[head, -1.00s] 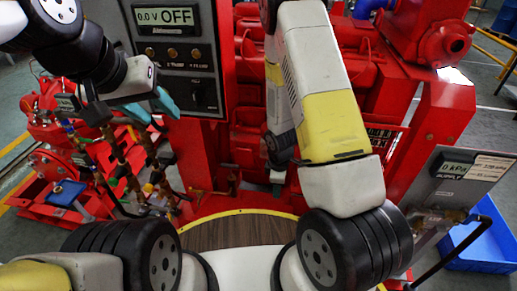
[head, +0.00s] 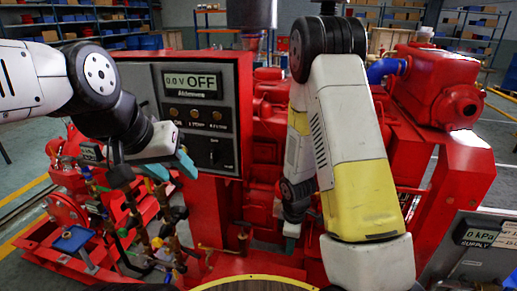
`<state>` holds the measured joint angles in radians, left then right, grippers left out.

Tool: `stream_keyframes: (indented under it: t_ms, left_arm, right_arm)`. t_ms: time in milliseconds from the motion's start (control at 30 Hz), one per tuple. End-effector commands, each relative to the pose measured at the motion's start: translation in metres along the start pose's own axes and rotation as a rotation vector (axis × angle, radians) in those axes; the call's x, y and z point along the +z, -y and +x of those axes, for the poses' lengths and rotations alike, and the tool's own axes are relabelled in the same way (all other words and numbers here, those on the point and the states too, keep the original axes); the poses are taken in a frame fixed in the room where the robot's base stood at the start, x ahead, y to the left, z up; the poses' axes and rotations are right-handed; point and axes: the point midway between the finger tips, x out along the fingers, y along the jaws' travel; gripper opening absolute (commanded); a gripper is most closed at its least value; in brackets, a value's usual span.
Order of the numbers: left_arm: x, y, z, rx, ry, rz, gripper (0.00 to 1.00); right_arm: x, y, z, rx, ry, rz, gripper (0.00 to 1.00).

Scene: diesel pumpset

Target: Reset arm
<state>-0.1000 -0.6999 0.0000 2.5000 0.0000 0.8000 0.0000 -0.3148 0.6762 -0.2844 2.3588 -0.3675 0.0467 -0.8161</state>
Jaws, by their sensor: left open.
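My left gripper (head: 172,168) comes in from the left, with teal fingertips, and hangs in front of the lower left edge of the grey control panel (head: 212,148). It is open, with nothing seen between its fingers. My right arm, white and yellow, crosses in front of the red engine (head: 268,150). My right gripper (head: 291,229) points down beside the engine's lower front, apart from the panel. Its fingertips are small and partly hidden, so its opening cannot be made out.
The panel's display reads 0.0 V OFF. A smaller red pump assembly (head: 75,215) with pipes and valves stands at lower left. Shelves (head: 100,28) line the back. Grey floor shows at far left.

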Motion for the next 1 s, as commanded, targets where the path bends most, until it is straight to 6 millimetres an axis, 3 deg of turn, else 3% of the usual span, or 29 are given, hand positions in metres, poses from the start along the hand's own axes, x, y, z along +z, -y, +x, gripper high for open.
stream_keyframes:
  t_ms: [167,300,467,667,800,1000]
  left_arm:
    - [0.0,0.0,0.0,0.0,0.0,0.0,0.45]
    - [0.0,0.0,0.0,0.0,0.0,0.0,0.45]
    - [0.0,0.0,0.0,0.0,0.0,0.0,0.45]
    - [0.0,0.0,0.0,0.0,0.0,0.0,0.45]
    - [0.0,0.0,0.0,0.0,0.0,0.0,0.45]
    - [0.0,0.0,0.0,0.0,0.0,0.0,0.45]
  right_arm:
    - [-0.005,-0.017,-0.053,0.042,-0.051,0.158,0.36]
    - [-0.004,-0.026,-0.117,0.076,-0.114,0.354,0.36]
    - [0.004,-0.024,-0.187,0.1,-0.194,0.569,0.36]
    - [0.018,-0.003,-0.268,0.115,-0.305,0.816,0.36]
    - [0.03,0.023,-0.317,0.118,-0.385,0.972,0.36]
    - [0.042,0.06,-0.362,0.113,-0.478,1.136,0.36]
